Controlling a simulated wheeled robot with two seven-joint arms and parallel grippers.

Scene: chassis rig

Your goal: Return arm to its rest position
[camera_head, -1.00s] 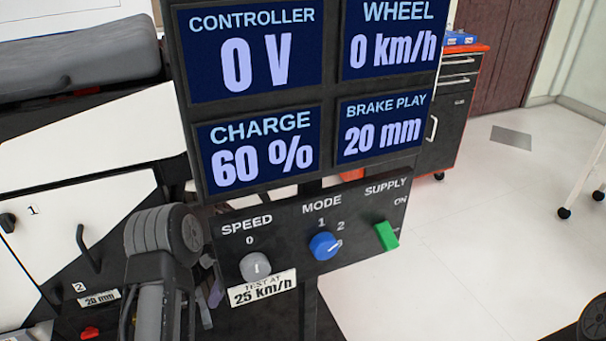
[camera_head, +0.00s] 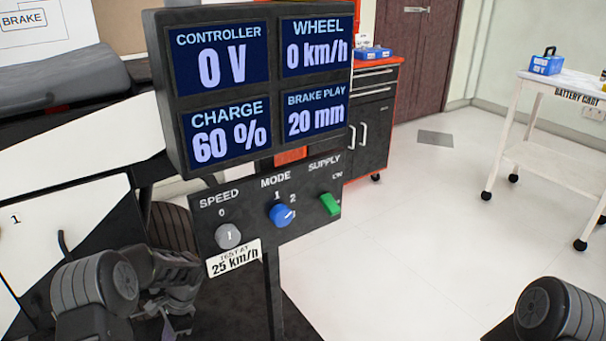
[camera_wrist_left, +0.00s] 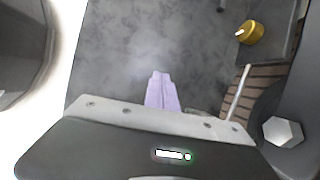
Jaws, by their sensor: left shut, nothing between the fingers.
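The display board (camera_head: 158,90) reads 0 V, 0 km/h, 60 % and 20 mm. The panel has a grey speed knob (camera_head: 228,236), blue mode knob (camera_head: 281,215) and green supply switch (camera_head: 329,204). A battery cart (camera_head: 570,85) stands right; the floor between is clear.

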